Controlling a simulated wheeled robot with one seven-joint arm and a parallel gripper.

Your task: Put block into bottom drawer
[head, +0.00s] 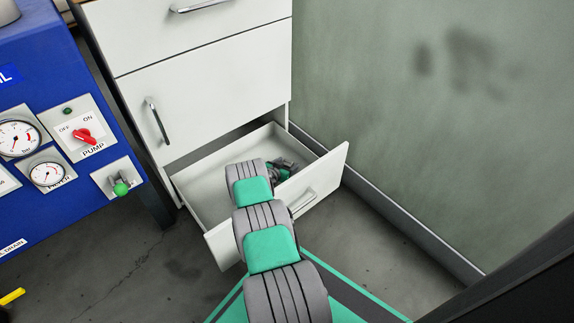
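The bottom drawer (203,193) of the white cabinet is pulled open, and its inside shows pale and largely empty. My arm reaches from the bottom of the view over the drawer's front. My gripper (288,170) is at or above the right part of the open drawer, small and partly hidden behind my own arm. Its fingers cannot be made out, so I cannot tell whether it is open or shut. I cannot make out the block; it may be hidden by my arm or gripper.
The cabinet's upper fronts (203,75) are closed. A grey-green wall (400,130) stands close on the right. A blue panel (85,180) with gauges and a red knob is on the left. Concrete floor (130,265) lies open in front of the panel.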

